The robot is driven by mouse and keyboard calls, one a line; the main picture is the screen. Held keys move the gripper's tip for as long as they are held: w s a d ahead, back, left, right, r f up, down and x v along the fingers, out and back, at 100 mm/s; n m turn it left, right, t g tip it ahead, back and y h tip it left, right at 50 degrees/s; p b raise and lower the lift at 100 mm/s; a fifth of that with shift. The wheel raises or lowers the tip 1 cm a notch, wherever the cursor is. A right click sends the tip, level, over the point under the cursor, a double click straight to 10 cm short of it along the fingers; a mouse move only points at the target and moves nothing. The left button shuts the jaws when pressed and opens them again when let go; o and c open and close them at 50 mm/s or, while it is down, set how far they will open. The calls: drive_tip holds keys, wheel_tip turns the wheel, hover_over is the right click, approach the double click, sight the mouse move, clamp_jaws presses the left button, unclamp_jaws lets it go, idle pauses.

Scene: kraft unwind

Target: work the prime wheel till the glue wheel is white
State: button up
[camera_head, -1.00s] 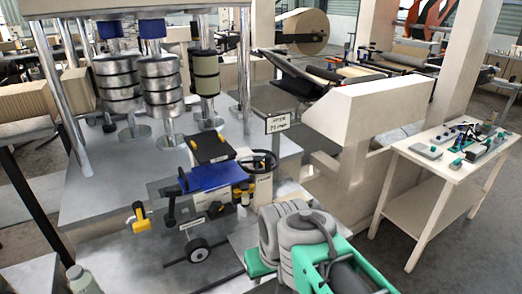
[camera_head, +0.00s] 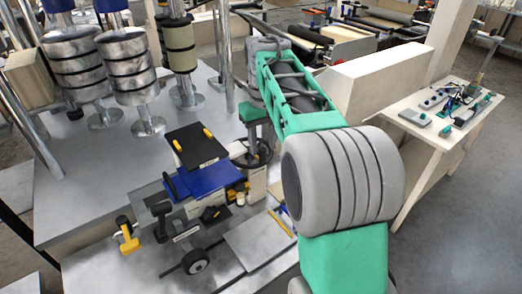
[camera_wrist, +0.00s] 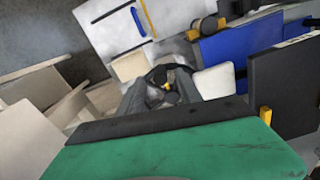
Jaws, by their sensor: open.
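A dark spoked handwheel (camera_head: 251,153) stands on the right side of a small machine on the grey platform. I cannot read which wheel is the prime wheel. My gripper (camera_wrist: 160,92) is open, with its grey fingers around or just above a dark wheel-like part (camera_wrist: 166,76) in the wrist view; contact cannot be told. In the head view my arm hides part of this area. A small black-tyred wheel with a pale hub (camera_head: 196,261) sits low at the machine's front. I cannot tell whether it is the glue wheel.
A blue panel (camera_head: 205,180) and a black panel (camera_head: 196,146) lie beside the handwheel. Metal rollers (camera_head: 128,66) stand behind at left. A cream machine body (camera_head: 375,85) is at right. A white table (camera_head: 440,125) holds small tools.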

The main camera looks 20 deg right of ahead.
sight(263, 149)
drive_tip(key=shift+f, duration=1.95)
clamp_jaws()
